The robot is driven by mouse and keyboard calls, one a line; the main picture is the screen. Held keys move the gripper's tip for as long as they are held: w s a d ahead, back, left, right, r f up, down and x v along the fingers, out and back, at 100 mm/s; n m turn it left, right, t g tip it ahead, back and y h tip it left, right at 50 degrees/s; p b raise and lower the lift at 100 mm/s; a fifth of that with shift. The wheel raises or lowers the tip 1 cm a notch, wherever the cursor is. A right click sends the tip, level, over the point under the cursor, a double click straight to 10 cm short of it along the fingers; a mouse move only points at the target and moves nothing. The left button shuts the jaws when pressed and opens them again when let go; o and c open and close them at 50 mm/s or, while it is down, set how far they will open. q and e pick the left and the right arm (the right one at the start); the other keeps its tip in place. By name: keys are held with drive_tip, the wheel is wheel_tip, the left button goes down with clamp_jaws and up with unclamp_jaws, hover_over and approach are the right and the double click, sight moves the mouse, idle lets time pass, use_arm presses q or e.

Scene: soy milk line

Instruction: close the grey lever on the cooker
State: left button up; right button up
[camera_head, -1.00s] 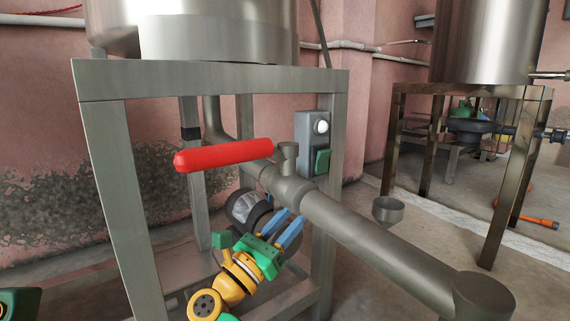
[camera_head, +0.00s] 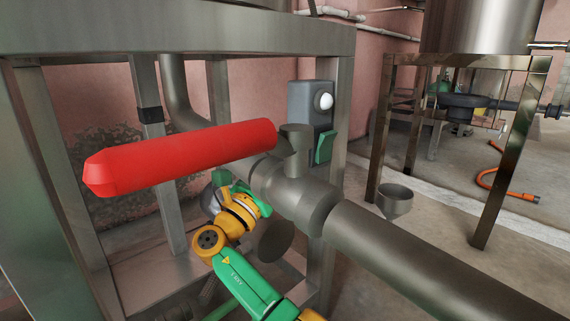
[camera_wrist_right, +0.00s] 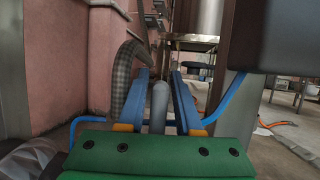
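A grey bar with a rounded end (camera_wrist_right: 159,100), which looks like the grey lever, stands between the two blue fingers of my right gripper (camera_wrist_right: 160,98) in the right wrist view. The fingers are apart, with the bar between them; contact is unclear. In the head view my right arm reaches in from the bottom, and its gripper end is behind the red handle and grey pipe, so its fingertips and the grey lever are hidden there. My left gripper is not in view.
A large red handle (camera_head: 180,158) sticks out left from the grey pipe (camera_head: 400,250), close above my right wrist. The cooker's steel frame (camera_head: 180,35) surrounds this area. A switch box (camera_head: 302,104) is behind the valve. Open floor lies right of the pipe.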

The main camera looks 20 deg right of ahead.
drive_tip(key=shift+w+d+r, duration=0.15)
drive_tip(key=shift+d, duration=0.15)
clamp_jaws()
idle(1.2)
